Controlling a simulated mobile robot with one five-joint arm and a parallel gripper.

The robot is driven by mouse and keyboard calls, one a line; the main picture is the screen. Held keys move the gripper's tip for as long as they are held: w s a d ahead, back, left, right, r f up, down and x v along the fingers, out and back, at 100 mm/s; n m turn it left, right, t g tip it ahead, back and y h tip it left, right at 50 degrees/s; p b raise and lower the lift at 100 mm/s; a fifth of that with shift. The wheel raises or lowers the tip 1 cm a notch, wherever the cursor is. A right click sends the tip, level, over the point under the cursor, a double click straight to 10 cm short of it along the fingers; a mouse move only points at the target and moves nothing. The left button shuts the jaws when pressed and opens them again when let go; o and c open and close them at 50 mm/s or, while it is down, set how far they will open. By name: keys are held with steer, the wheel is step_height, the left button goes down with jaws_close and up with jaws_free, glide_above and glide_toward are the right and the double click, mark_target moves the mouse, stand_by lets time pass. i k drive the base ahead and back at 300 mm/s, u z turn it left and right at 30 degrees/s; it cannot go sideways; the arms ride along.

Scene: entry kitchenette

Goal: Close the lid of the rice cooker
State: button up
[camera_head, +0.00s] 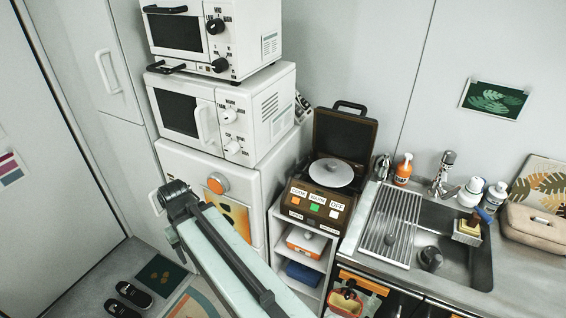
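The rice cooker (325,203) is a brown box on top of a white shelf unit, right of the white appliance stack. Its front panel has labels reading COOK, WARM and OFF, with orange, green and white buttons. Its dark brown lid (343,135) stands open, tilted up against the wall side, with a dark handle at the top. A pale round disc lies in the opening. My arm (232,255) reaches from the bottom middle up to the left, ending in a dark joint left of the cooker and apart from it. I cannot make out gripper fingers.
Two white ovens (222,118) are stacked on a white cabinet at left. Right of the cooker are a soap bottle (403,170), a faucet (443,172) and a sink (455,262) with a drying rack. Shoes (128,297) lie on the floor at lower left.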

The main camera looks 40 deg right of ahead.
mark_target(345, 136)
steer(key=u, duration=0.4)
steer(key=k, duration=1.05)
steer(key=z, duration=0.65)
steer(key=i, duration=1)
steer(key=u, duration=0.05)
